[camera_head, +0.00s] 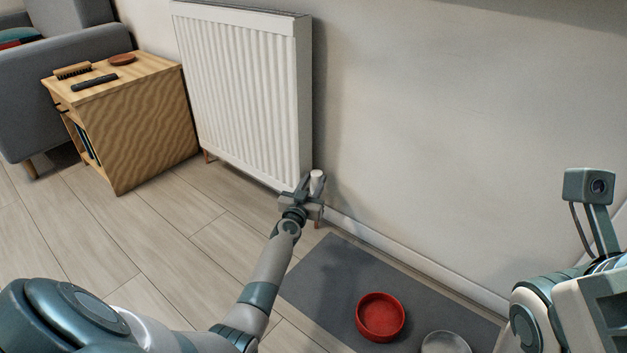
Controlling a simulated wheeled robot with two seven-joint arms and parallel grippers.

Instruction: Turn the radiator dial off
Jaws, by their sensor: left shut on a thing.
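A white ribbed radiator (245,95) stands against the wall at the upper middle. Its small white dial (316,182) shows at the radiator's lower right corner, just above the pipe. My left gripper (309,186) is at the dial and shut on it, with the fingers hiding part of it. The dial's markings are too small to read. My right gripper is not in view; only parts of my right arm side show at the right edge.
A grey mat (327,270) on the floor holds a red bowl (380,316) and a metal bowl (445,343). A wooden side table (150,140) with small items and a grey sofa (30,100) stand at the left. The wooden floor between is clear.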

